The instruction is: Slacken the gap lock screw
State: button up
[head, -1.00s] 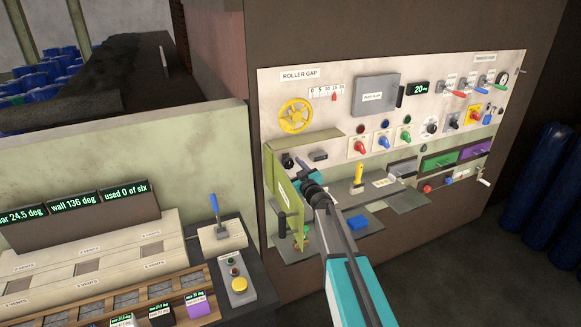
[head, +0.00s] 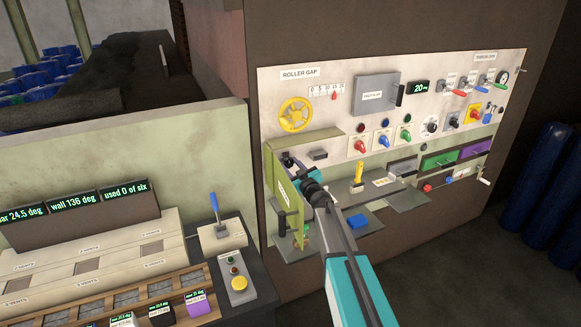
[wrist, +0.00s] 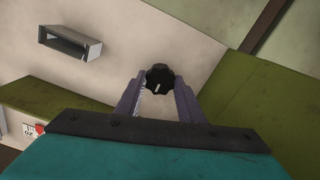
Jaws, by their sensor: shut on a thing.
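The gap lock screw (wrist: 160,72) shows in the wrist view as a black lobed knob with a short white mark, set on the pale panel. My gripper (wrist: 158,86) has one finger on each side of it and is shut on it. In the head view my gripper (head: 289,162) reaches in behind the open green door (head: 283,196), below the yellow handwheel (head: 295,115).
A green ledge (head: 307,143) runs just above my gripper. A small grey slotted box (wrist: 70,42) sits on the panel beside the knob. A shelf (head: 350,226) with a blue block (head: 357,221) lies below. A yellow-handled tool (head: 358,172) stands to the right.

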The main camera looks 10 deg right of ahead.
jog(key=n+b, duration=0.2)
jog(key=n, duration=0.3)
jog(key=shift+f, duration=0.15)
jog(key=n+b, duration=0.2)
jog(key=n, duration=0.2)
jog(key=shift+n, duration=0.3)
jog(key=n+b, duration=0.2)
jog(key=n, duration=0.2)
jog(key=shift+f, duration=0.1)
jog(key=n+b, duration=0.3)
jog(key=n, duration=0.2)
jog(key=o, duration=1.1)
jog(key=shift+c, duration=0.2)
